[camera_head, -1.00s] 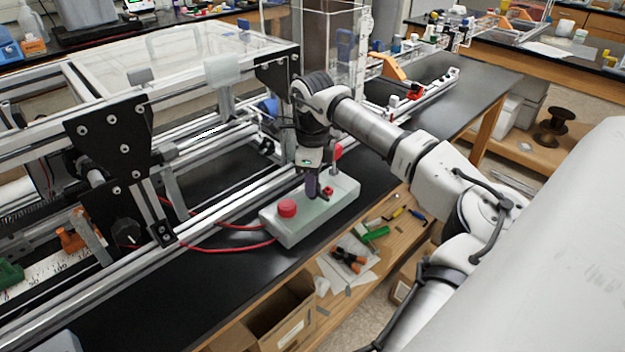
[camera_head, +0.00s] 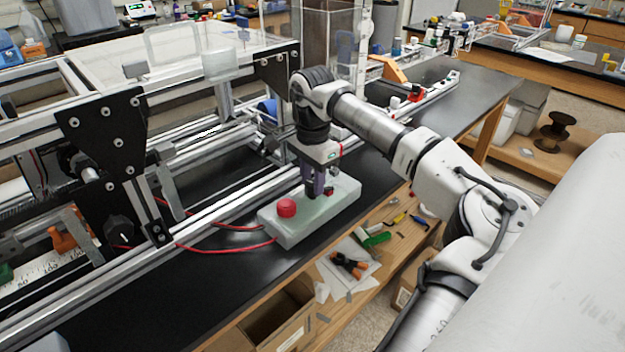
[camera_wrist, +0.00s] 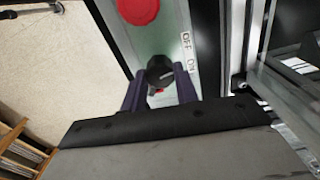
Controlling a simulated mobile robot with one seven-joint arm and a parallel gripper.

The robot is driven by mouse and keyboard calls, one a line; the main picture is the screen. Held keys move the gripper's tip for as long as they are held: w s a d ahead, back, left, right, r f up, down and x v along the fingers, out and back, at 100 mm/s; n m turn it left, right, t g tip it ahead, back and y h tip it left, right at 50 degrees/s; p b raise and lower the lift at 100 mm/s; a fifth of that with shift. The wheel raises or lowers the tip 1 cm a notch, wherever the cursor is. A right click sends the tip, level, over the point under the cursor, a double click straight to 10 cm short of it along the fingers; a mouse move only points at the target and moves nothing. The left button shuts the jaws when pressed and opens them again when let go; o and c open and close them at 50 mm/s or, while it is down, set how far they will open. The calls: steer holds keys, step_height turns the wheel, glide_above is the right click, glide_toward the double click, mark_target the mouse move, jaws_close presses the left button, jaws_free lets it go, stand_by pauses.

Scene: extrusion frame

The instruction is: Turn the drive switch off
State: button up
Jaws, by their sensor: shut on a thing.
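A pale control box (camera_head: 330,207) lies on the black bench with a round red button (camera_head: 286,207) on its left end. My gripper (camera_head: 317,192) points down onto the box to the right of that button. In the wrist view its two dark purple fingers (camera_wrist: 160,88) stand either side of a black switch knob (camera_wrist: 160,70) and are shut on it. The OFF/ON label (camera_wrist: 188,53) is beside the knob; the large red button (camera_wrist: 138,10) is at the top edge. A small red part shows between the fingers. The knob's exact angle is hard to read.
An aluminium extrusion frame (camera_head: 215,212) with black plates runs behind the box. Red cables (camera_head: 225,247) lead from the box to the left. A wooden shelf with tools (camera_head: 350,265) is below the bench edge.

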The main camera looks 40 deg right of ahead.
steer(key=n, duration=0.6)
steer(key=shift+n, duration=0.3)
stand_by(0.4)
steer(key=o, duration=1)
steer(key=shift+r, duration=0.1)
step_height(320, 180, up, 14)
steer(key=shift+f+b, duration=0.1)
steer(key=shift+b, duration=1.05)
